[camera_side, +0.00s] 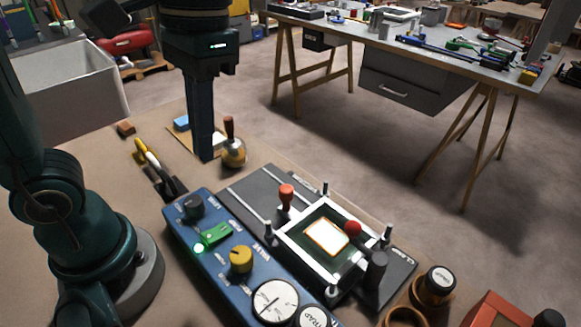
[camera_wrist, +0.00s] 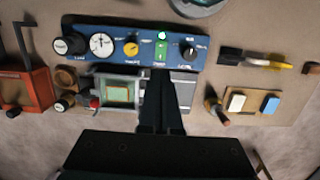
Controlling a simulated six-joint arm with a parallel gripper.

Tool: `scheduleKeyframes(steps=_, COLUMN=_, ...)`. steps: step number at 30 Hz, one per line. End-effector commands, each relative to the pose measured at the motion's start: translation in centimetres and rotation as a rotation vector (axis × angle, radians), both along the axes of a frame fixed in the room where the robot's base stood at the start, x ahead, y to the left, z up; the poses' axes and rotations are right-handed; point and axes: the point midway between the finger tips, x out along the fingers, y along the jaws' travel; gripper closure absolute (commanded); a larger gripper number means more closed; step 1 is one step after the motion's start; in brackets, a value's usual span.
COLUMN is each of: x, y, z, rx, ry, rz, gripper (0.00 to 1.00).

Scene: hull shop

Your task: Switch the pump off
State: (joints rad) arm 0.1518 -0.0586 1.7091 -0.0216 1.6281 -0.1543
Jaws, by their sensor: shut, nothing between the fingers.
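A blue control panel (camera_side: 225,268) lies on the bench and also spans the top of the wrist view (camera_wrist: 140,62). It carries a green switch (camera_side: 215,235), with a lit green lamp (camera_side: 199,248) beside it. In the wrist view the green switch (camera_wrist: 161,52) and lit lamp (camera_wrist: 162,35) sit between a yellow knob (camera_wrist: 131,48) and a black knob (camera_wrist: 189,52). My gripper (camera_side: 205,156) is shut and empty, apart from the panel. In the wrist view its fingertips (camera_wrist: 171,82) appear just below the panel's edge, partly covering the plate there.
A clamping fixture (camera_side: 325,240) with red-knobbed levers stands beside the panel. A pressure gauge (camera_side: 275,302) and jars (camera_side: 435,285) are at the front.

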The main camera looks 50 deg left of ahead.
Motion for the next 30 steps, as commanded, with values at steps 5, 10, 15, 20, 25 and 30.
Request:
scheduleKeyframes(steps=5, x=0.0, y=-0.1, z=-0.1, rx=0.001, ry=0.002, rz=-0.003, gripper=1.0)
scheduleKeyframes(steps=10, x=0.0, y=0.0, z=-0.1, rx=0.001, ry=0.002, rz=-0.003, gripper=1.0)
scheduleKeyframes(steps=15, x=-0.2, y=0.0, z=-0.9, rx=0.001, ry=0.004, rz=-0.003, gripper=1.0)
scheduleKeyframes(steps=20, x=-0.6, y=0.0, z=-2.8, rx=0.001, ry=0.005, rz=-0.003, gripper=1.0)
scheduleKeyframes(steps=25, x=-0.9, y=0.0, z=-5.4, rx=0.002, ry=0.007, rz=-0.003, gripper=1.0)
scheduleKeyframes(steps=30, x=-1.3, y=0.0, z=-8.3, rx=0.002, ry=0.007, rz=-0.003, gripper=1.0)
